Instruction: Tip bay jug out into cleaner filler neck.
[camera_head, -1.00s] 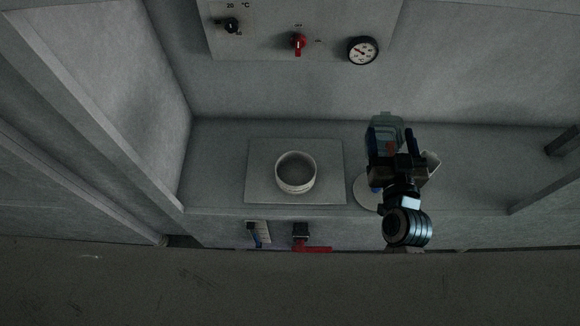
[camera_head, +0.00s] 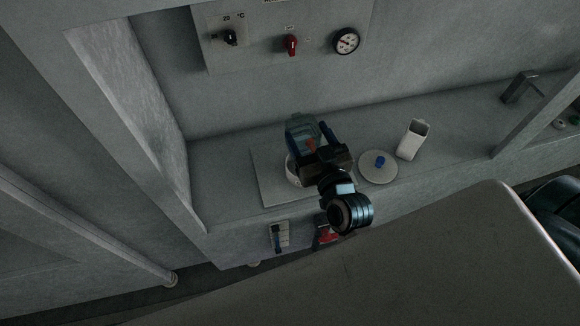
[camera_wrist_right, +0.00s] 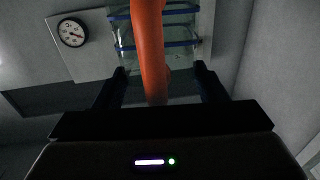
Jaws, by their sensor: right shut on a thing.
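My right gripper (camera_head: 318,146) is shut on the bay jug (camera_head: 299,129), a see-through bluish vessel. In the right wrist view the jug (camera_wrist_right: 184,32) shows blue bands and an orange handle (camera_wrist_right: 150,50) between my fingers (camera_wrist_right: 160,78). The jug is held above the square plate (camera_head: 269,184) and overlaps the cleaner filler neck (camera_head: 292,173), a white round collar on that plate. My gripper and the jug hide most of the neck. I cannot tell how far the jug is tilted, and no stream shows. My left gripper is out of view.
A white round lid (camera_head: 372,175) with a blue knob (camera_head: 380,160) lies right of the plate. A white open container (camera_head: 410,142) stands beyond it. The back panel (camera_head: 262,54) carries a black knob, a red knob and a gauge (camera_head: 346,41). A post (camera_head: 545,120) stands at right.

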